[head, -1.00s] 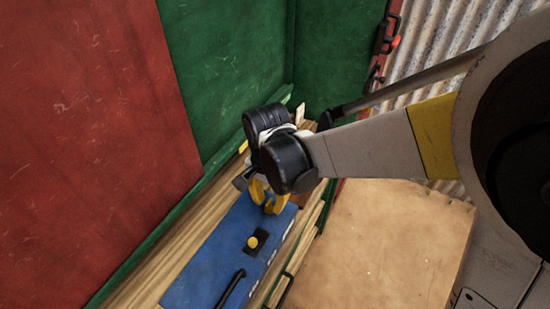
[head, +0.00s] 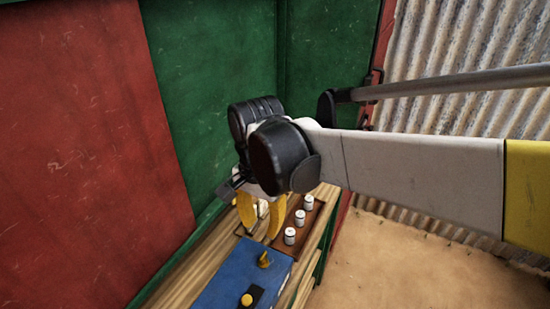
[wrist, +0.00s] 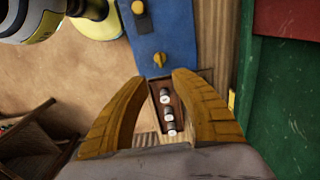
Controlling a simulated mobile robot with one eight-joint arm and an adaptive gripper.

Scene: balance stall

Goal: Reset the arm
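My gripper (head: 262,218) hangs from my raised arm above the stall's wooden counter, with its two yellow fingers pointing down. In the wrist view my gripper (wrist: 162,88) has its fingers spread wide apart, with nothing held between them. Beyond the gap lies a brown tray (wrist: 179,92) with three small white-topped cylinders in it. The arm crosses the head view from the right.
A blue box (head: 232,277) with yellow knobs sits on the counter (head: 193,256). The brown tray with white cylinders (head: 299,217) is beyond it. Green panels (head: 215,70) and a red panel (head: 80,150) stand behind. Sandy ground (head: 400,270) lies open at right.

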